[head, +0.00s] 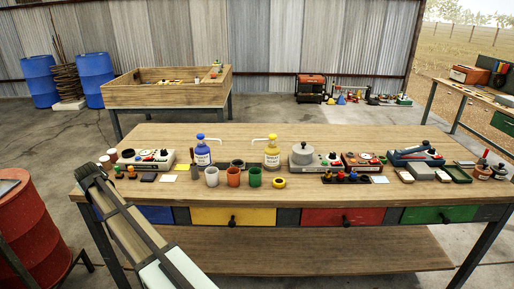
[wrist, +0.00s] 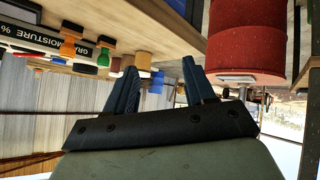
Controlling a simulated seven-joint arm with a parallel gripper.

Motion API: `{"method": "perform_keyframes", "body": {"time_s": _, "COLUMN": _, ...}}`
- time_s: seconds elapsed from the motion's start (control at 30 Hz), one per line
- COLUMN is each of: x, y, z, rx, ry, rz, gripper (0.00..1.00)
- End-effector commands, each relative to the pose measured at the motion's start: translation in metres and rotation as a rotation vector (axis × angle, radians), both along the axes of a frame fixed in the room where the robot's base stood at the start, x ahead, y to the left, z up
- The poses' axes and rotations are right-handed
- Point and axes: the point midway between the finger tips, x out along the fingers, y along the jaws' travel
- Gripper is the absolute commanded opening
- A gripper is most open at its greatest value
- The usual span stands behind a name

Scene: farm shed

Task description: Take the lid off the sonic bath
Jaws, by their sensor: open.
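On the workbench in the head view, a pale device with a round grey lid (head: 302,148) and a small knob on top stands right of the middle. It looks like the sonic bath (head: 302,164), but I cannot read a label on it. The lid sits on it, closed. My gripper (wrist: 159,66) shows in the wrist view with its two dark blue fingers apart and nothing between them. My arm reaches in at the left front of the bench in the head view, well away from the lidded device.
The workbench (head: 330,195) is crowded. A red drum (head: 30,225) stands at left, also in the wrist view (wrist: 247,42).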

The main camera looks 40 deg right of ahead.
Motion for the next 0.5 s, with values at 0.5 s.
{"method": "perform_keyframes", "body": {"time_s": 0.5, "x": 0.066, "y": -0.118, "z": 0.17, "rx": -0.051, "ry": -0.09, "rz": -0.13, "gripper": 0.54}}
